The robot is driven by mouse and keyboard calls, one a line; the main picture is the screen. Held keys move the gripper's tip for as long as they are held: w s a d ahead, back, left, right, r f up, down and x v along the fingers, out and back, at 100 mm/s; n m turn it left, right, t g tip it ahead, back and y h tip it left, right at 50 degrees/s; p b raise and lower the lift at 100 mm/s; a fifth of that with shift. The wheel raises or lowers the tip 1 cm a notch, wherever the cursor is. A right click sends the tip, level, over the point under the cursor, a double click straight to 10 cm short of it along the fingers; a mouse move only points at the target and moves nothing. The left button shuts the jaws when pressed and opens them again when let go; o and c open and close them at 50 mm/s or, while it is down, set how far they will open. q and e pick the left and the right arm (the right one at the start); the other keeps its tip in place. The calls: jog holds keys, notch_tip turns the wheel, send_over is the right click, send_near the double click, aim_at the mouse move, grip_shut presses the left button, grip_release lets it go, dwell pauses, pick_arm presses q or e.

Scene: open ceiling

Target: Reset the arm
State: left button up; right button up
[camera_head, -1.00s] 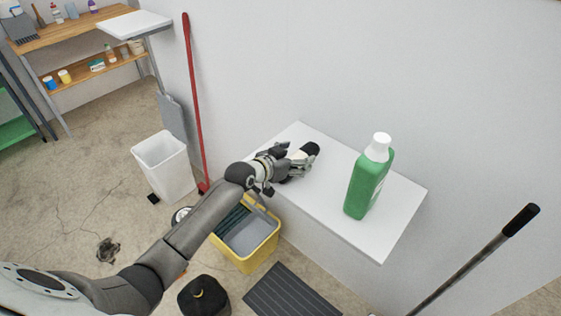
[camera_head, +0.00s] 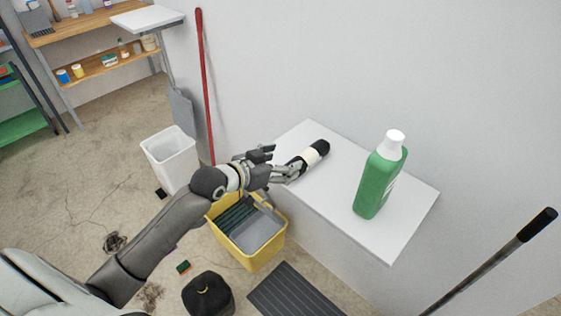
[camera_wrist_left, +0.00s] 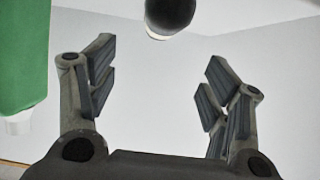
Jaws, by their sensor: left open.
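My left arm (camera_head: 165,238) comes in from the lower left. Its gripper (camera_head: 283,162) is at the left edge of the white shelf (camera_head: 385,232), open and empty. In the left wrist view the fingers (camera_wrist_left: 160,90) are spread with nothing between them. A black and white cylinder (camera_head: 313,155) lies on the shelf just beyond the fingertips; its dark end (camera_wrist_left: 170,12) shows at the top of the wrist view. A green bottle with a white cap (camera_head: 378,183) stands on the shelf to the right. My right gripper is not in view.
A yellow mop bucket (camera_head: 255,258) sits on the floor below the gripper. A white bin (camera_head: 172,158) and a red pole (camera_head: 205,90) stand at left. A black-handled pole (camera_head: 500,262) leans at right. Shelving (camera_head: 95,35) is at the back left.

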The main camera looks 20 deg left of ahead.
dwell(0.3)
pick_arm(q)
jog(key=s+d+f+g+y, duration=0.1)
jog(key=s+d+f+g, duration=0.1)
jog(key=s+f, duration=0.4)
jog(key=s+d+f+g+y, duration=0.1)
jog(key=s+d+f+g, duration=0.25)
jog(key=s, duration=0.45)
jog(key=s+a+f+n+g+y, duration=0.1)
jog(key=s+g, duration=0.1)
jog(key=s, duration=0.7)
jog(key=s+a+f+n+g+y, duration=0.1)
jog(key=s+f+g, duration=0.1)
jog(key=s, duration=0.7)
notch_tip(320, 180, down, 28)
jog(key=g+b, duration=0.1)
jog(key=b, duration=0.1)
jog(key=s+a+f+g+b, duration=0.1)
jog(key=s+a+f+b, duration=0.1)
jog(key=s+f, duration=1.5)
jog(key=shift+a+f+y, duration=0.3)
jog(key=shift+a+f, duration=0.25)
jog(key=shift+f, duration=0.1)
